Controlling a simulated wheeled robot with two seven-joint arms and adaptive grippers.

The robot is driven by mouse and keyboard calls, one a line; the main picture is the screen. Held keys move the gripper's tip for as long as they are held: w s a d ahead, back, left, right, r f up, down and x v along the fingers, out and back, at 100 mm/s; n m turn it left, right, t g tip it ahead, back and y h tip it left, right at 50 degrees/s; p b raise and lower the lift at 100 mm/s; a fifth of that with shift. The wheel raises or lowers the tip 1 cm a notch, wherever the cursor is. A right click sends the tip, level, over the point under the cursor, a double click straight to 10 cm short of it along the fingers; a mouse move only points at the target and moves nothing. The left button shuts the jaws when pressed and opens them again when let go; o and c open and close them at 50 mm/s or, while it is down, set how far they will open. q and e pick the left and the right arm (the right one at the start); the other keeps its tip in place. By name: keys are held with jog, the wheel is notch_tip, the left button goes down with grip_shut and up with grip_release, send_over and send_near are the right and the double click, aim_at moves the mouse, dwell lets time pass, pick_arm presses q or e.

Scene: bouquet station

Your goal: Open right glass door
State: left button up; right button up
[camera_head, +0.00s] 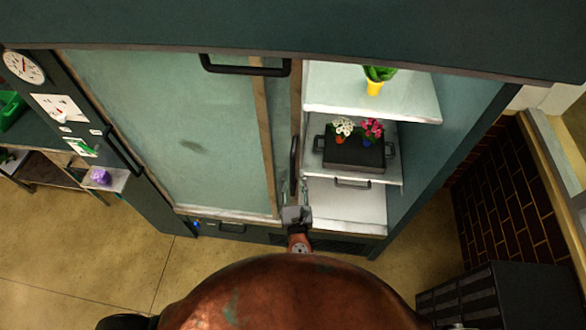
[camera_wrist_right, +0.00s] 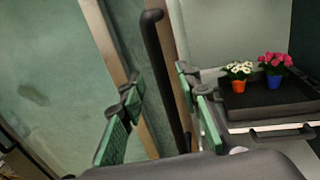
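A tall dark green cabinet has glass fronts. The right glass door (camera_head: 283,120) shows as a narrow strip beside the left glass door (camera_head: 180,130), and the right bay is uncovered. Its black vertical bar handle (camera_head: 294,160) is on the wooden edge; it also shows in the right wrist view (camera_wrist_right: 161,60). My right gripper (camera_head: 295,192) is at the handle's lower end. In the right wrist view, its green-padded fingers (camera_wrist_right: 158,85) are spread apart, with the handle running between them and visible gaps on both sides. My left gripper is not in view.
The open bay has white shelves (camera_head: 375,100). A dark tray (camera_head: 350,155) holds white flowers (camera_head: 342,126) and pink flowers (camera_head: 372,130) in pots. A yellow pot (camera_head: 374,88) stands above. A dark cabinet (camera_head: 500,300) stands lower right; open floor (camera_head: 70,255) lies lower left.

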jog(key=s, duration=0.7)
jog(key=shift+d, duration=0.4)
